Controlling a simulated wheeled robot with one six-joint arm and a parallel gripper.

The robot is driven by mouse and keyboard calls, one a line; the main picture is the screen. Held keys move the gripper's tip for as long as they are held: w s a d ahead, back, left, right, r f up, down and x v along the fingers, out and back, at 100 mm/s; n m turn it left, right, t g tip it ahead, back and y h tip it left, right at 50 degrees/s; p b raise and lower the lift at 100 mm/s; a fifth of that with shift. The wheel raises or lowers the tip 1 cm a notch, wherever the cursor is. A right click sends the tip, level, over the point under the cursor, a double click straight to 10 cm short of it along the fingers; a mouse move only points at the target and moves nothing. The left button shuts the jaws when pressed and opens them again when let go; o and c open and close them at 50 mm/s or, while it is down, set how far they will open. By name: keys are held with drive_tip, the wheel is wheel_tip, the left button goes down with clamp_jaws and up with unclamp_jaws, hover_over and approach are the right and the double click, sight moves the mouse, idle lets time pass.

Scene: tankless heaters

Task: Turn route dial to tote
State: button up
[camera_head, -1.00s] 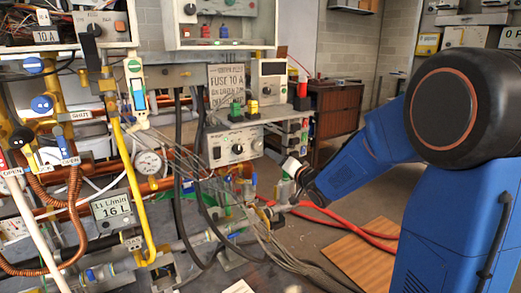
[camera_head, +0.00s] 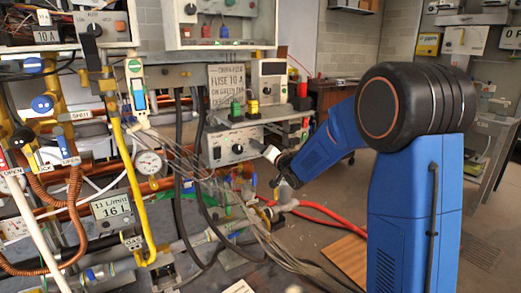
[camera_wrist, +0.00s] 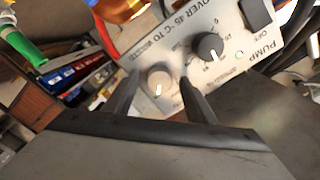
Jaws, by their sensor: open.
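A grey control box (camera_head: 232,145) stands on the right of the bench, below the meter unit. In the wrist view its panel (camera_wrist: 215,18) appears upside down, with the words "PUMP" and "OVER 45 °C TO" on it. It carries a dark knob (camera_wrist: 208,46) and a pale cream dial (camera_wrist: 160,80) with a white pointer mark. The lettering around the cream dial is too small to read, so I cannot tell its setting. My gripper (camera_wrist: 158,84) is open, with the cream dial showing between its fingertips. I see no contact. In the head view my gripper (camera_head: 270,154) is just right of the box.
Red hoses (camera_head: 325,213) and grey cables run below my arm. Green and yellow terminals (camera_head: 244,108) sit on top of the box. In the wrist view, a green-handled tool (camera_wrist: 22,42) and blue and red bins (camera_wrist: 75,78) lie left of the panel.

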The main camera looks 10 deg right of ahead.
drive_tip(key=c, duration=1.1)
drive_tip(key=shift+o, duration=0.3)
